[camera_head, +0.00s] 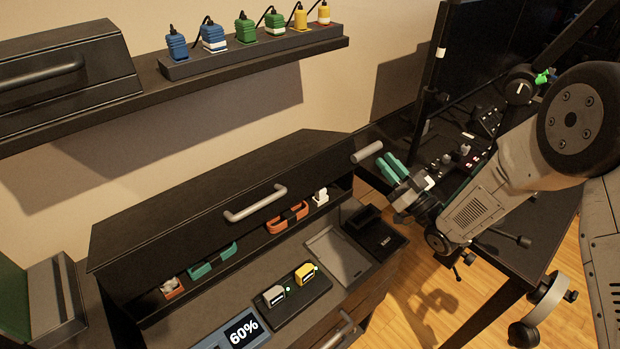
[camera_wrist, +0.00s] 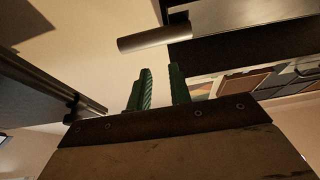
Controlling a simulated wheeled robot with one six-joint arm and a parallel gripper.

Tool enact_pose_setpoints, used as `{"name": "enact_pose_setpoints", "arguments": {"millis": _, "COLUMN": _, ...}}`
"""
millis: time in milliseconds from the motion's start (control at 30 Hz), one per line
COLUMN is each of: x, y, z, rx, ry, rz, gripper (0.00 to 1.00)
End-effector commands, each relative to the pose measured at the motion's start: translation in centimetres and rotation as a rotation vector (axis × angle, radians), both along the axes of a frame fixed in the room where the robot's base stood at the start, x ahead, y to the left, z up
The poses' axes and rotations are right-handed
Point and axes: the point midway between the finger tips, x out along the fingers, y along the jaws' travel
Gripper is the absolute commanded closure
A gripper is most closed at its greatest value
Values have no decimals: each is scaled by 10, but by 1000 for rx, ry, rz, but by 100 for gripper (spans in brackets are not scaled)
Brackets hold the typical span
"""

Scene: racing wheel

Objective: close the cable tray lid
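A grey cylindrical bar (camera_head: 367,152) sticks out beside a dark panel (camera_head: 376,128) at the far right end of the black cabinet; I cannot tell for sure whether this panel is the cable tray lid. My gripper (camera_head: 390,166), with green fingers, is just right of the bar, apart from it. In the wrist view the bar (camera_wrist: 153,40) lies beyond my fingertips (camera_wrist: 159,68), across the line of the gap. The fingers are apart with nothing between them. How far the lid stands open is not clear.
The black cabinet's front panel has a silver handle (camera_head: 255,204); small coloured organizers sit in the opening below it. A wall shelf (camera_head: 200,88) carries several coloured plugs. A desk (camera_head: 510,240) with controls stands at right, under my arm. Wooden floor shows between cabinet and desk.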

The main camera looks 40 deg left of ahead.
Motion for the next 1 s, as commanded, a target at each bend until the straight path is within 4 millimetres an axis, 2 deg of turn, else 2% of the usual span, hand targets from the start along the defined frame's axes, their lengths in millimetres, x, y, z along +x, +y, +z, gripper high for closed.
{"name": "enact_pose_setpoints", "arguments": {"millis": 33, "x": -8, "y": 10, "z": 8, "rx": 7, "ry": -10, "rz": 19, "gripper": 95}}
{"name": "enact_pose_setpoints", "arguments": {"millis": 67, "x": -14, "y": 17, "z": 18, "rx": 14, "ry": -22, "rz": 33, "gripper": 100}}
{"name": "enact_pose_setpoints", "arguments": {"millis": 167, "x": -45, "y": 48, "z": 67, "rx": 54, "ry": -74, "rz": 94, "gripper": 100}}
{"name": "enact_pose_setpoints", "arguments": {"millis": 200, "x": -63, "y": 60, "z": 91, "rx": 70, "ry": -93, "rz": 120, "gripper": 100}}
{"name": "enact_pose_setpoints", "arguments": {"millis": 300, "x": -113, "y": 90, "z": 146, "rx": 62, "ry": -122, "rz": 165, "gripper": 100}}
{"name": "enact_pose_setpoints", "arguments": {"millis": 400, "x": -162, "y": 111, "z": 188, "rx": 12, "ry": -126, "rz": 189, "gripper": 100}}
{"name": "enact_pose_setpoints", "arguments": {"millis": 500, "x": -210, "y": 124, "z": 220, "rx": -63, "ry": -115, "rz": 199, "gripper": 100}}
{"name": "enact_pose_setpoints", "arguments": {"millis": 600, "x": -255, "y": 125, "z": 241, "rx": -160, "ry": -90, "rz": 194, "gripper": 100}}
{"name": "enact_pose_setpoints", "arguments": {"millis": 700, "x": -295, "y": 116, "z": 249, "rx": -283, "ry": -48, "rz": 176, "gripper": 100}}
{"name": "enact_pose_setpoints", "arguments": {"millis": 800, "x": -323, "y": 94, "z": 236, "rx": -444, "ry": 16, "rz": 139, "gripper": 100}}
{"name": "enact_pose_setpoints", "arguments": {"millis": 900, "x": -328, "y": 69, "z": 206, "rx": -608, "ry": 92, "rz": 84, "gripper": 100}}
{"name": "enact_pose_setpoints", "arguments": {"millis": 1000, "x": -321, "y": 50, "z": 169, "rx": -747, "ry": 161, "rz": 32, "gripper": 100}}
